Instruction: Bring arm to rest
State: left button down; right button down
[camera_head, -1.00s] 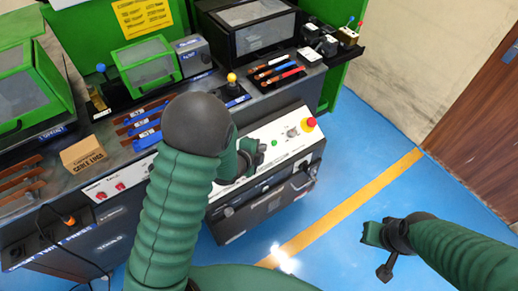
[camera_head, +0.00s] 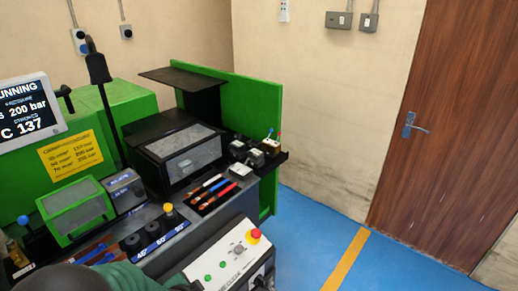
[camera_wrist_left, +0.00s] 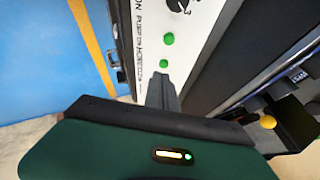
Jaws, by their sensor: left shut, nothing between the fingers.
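My left gripper (camera_wrist_left: 162,92) shows in the left wrist view with its dark fingers together and nothing between them. It is over the white control panel (camera_wrist_left: 150,20), beside two green buttons (camera_wrist_left: 166,51); I cannot tell whether it touches the panel. In the head view, part of my dark green left arm shows at the bottom left, and the white panel (camera_head: 222,262) with a red stop button (camera_head: 254,236) is beside it. My right gripper is in neither current view.
The green and black busbar machine (camera_head: 180,150) fills the left and middle. Orange, blue and red-handled tools (camera_head: 213,190) lie on its bench. A screen (camera_head: 28,108) reads 200 bar. Blue floor (camera_head: 310,225) and a brown door (camera_head: 445,130) are at the right.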

pick_arm(q)
jog(key=s+r+n+g, duration=0.35)
jog(key=s+n, duration=0.55)
jog(key=s, duration=0.4)
notch_tip(320, 180, up, 14)
jog(key=s+n+g+p, duration=0.1)
jog(key=p, duration=1.3)
jog(key=shift+s+f, duration=0.25)
jog(key=shift+a, duration=0.1)
